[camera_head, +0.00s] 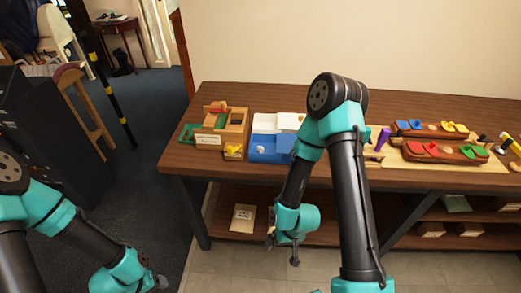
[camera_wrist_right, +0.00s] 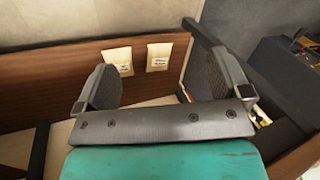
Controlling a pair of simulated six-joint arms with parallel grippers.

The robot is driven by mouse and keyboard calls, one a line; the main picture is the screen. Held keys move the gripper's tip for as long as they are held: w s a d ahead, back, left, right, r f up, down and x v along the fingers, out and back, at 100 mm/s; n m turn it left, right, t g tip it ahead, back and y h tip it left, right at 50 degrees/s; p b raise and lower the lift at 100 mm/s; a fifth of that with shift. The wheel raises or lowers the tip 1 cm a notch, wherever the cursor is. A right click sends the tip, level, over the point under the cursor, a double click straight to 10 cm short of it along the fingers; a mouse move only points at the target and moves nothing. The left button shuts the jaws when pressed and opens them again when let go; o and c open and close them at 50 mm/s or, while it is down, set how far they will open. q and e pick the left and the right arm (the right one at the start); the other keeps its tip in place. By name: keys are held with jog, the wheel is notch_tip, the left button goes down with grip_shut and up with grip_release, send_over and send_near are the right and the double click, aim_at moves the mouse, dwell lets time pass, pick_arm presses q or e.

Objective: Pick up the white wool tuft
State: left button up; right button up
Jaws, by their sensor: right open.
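I cannot pick out a white wool tuft with certainty in either view. My right gripper (camera_head: 283,250) hangs in front of the table's front edge, below the tabletop. In the right wrist view its two fingers stand wide apart with nothing between them (camera_wrist_right: 160,92). My left gripper (camera_head: 158,282) is low at the bottom left, small and partly cut off, away from the table. Its jaws are not clear.
The wooden table (camera_head: 225,97) holds a wooden box (camera_head: 237,121), a blue and white tray (camera_head: 265,141) and long holders with coloured pieces (camera_head: 432,151). A paper card (camera_head: 243,218) lies on the lower shelf. A dark cabinet (camera_head: 40,125) stands left. Floor between is clear.

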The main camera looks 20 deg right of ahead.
jog(key=c, duration=1.1)
jog(key=shift+o, duration=0.2)
jog(key=shift+w, duration=0.1)
